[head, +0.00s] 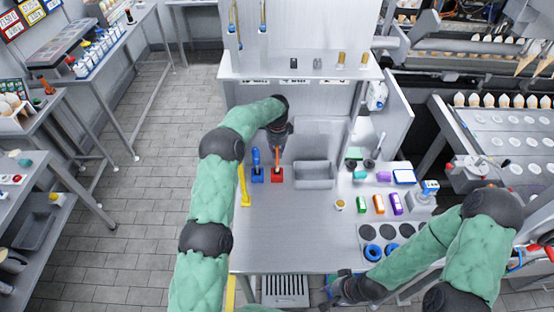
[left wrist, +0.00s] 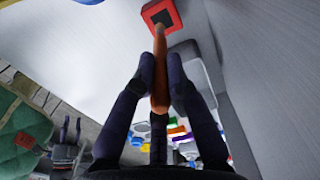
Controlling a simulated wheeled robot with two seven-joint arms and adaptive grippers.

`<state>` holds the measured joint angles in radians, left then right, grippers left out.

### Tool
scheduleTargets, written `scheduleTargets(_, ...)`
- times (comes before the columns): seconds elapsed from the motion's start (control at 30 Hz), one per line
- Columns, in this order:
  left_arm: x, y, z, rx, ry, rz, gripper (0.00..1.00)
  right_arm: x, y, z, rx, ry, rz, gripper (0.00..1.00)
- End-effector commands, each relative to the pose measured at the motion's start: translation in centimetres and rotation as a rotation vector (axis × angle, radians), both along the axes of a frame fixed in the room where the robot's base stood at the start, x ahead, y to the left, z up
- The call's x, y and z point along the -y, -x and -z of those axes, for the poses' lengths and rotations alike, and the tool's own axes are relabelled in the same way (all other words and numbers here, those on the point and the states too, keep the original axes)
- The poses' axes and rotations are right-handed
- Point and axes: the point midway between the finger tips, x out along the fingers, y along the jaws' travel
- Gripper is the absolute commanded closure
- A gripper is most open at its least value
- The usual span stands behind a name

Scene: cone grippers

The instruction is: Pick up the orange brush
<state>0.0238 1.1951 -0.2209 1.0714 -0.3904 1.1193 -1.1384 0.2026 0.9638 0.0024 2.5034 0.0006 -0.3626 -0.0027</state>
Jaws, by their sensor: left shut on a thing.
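The orange brush (head: 277,155) stands upright above a red square holder (head: 277,175) on the metal worktop (head: 290,225). My left gripper (head: 276,138) is over it, shut on its upper part. In the left wrist view, the orange handle (left wrist: 160,75) lies between my two dark fingers, and its far end meets the red holder (left wrist: 160,16). I cannot tell whether that end is still inside the holder. My right gripper (head: 338,290) is low by the worktop's front edge, away from the brush; its fingers are too small to judge.
A blue brush in a blue holder (head: 257,173) stands close on the left, with a yellow item (head: 243,186) beyond it. A grey tray (head: 314,175) is to the right. Small coloured blocks (head: 379,204) stand farther right. The worktop's front middle is clear.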

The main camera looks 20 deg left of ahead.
Motion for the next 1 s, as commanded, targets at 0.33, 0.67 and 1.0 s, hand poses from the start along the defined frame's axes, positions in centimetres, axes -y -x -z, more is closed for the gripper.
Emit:
scheduleTargets(0.33,0.0,-0.1,-5.8,0.004,-0.001,0.0,1.0,0.0,0.0,0.3,0.0,0.0,0.0,0.6)
scheduleTargets(0.67,1.0,3.8,-5.8,0.0,0.0,0.001,1.0,0.0,0.0,1.2,0.0,0.0,0.0,0.6)
scheduleTargets(1.0,2.9,10.4,-5.7,0.001,0.0,0.002,1.0,0.0,0.0,2.2,0.0,0.0,0.0,0.6)
